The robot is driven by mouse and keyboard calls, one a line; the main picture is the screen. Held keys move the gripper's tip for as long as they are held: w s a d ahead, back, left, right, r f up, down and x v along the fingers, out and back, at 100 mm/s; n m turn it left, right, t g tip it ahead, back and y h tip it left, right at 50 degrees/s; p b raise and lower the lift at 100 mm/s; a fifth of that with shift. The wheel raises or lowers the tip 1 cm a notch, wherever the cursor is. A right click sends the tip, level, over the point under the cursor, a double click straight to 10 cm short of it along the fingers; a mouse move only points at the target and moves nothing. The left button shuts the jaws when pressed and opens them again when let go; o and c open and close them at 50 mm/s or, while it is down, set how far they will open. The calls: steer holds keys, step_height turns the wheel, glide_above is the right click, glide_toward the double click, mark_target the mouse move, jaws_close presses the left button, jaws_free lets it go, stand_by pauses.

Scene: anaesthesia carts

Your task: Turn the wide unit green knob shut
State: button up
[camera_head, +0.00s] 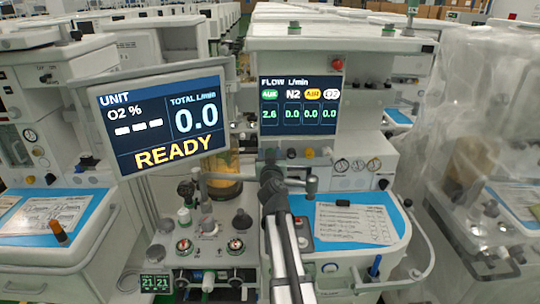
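The flow screen (300,103) on the wide unit reads 2.6 under the green AUX label and 0.0 in the other columns. My gripper (270,165) is at the left end of this row, under the green column. The green knob cannot be made out there; my gripper covers that spot. I cannot tell whether its fingers touch or hold anything, or whether they are open.
A tilted screen (160,118) reading READY stands close on the left. A metal horizontal arm (240,179) crosses near my gripper. A blue worktop (383,199) with a paper (355,224) lies to the right. A plastic-covered cart (480,130) stands at far right.

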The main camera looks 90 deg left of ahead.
steer(key=c, duration=0.8)
steer(key=shift+m, duration=1.6)
steer(key=o, duration=1)
steer(key=d, duration=1.4)
steer(key=shift+a, duration=0.1)
